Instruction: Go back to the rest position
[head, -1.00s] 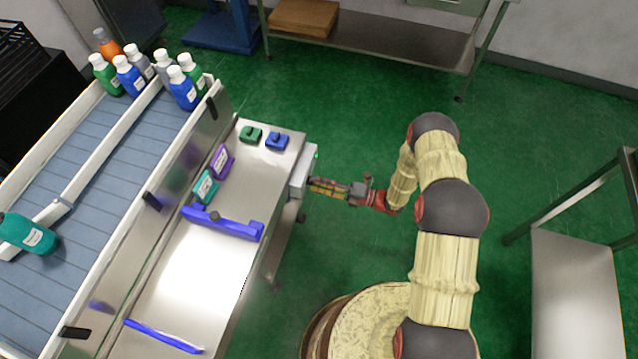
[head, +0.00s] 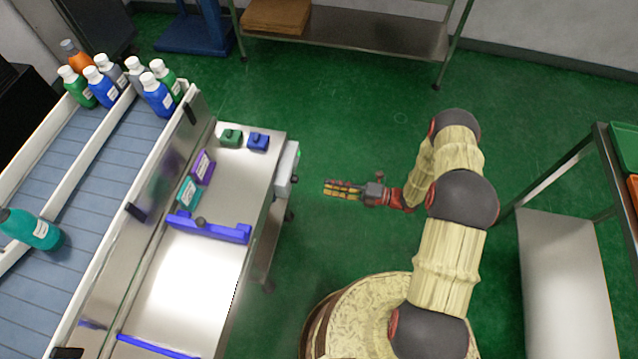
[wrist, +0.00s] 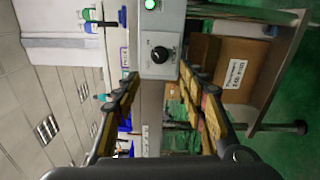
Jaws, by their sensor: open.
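My gripper (head: 342,189) is open and empty in the head view. It hangs over the green floor, to the right of the steel sleeve machine (head: 190,285) and apart from it. In the wrist view the fingers of my gripper (wrist: 160,115) are spread with nothing between them. Beyond them is the machine's grey control box (wrist: 158,38), with a black knob and a lit green button. The same box (head: 286,168) sits on the machine's right end in the head view.
A conveyor (head: 95,205) with several bottles runs along the left. A teal bottle (head: 32,229) lies on it. A steel table (head: 568,270) stands at the right. A shelf (head: 380,38) with a cardboard box (head: 276,16) is at the back. Green floor between them is clear.

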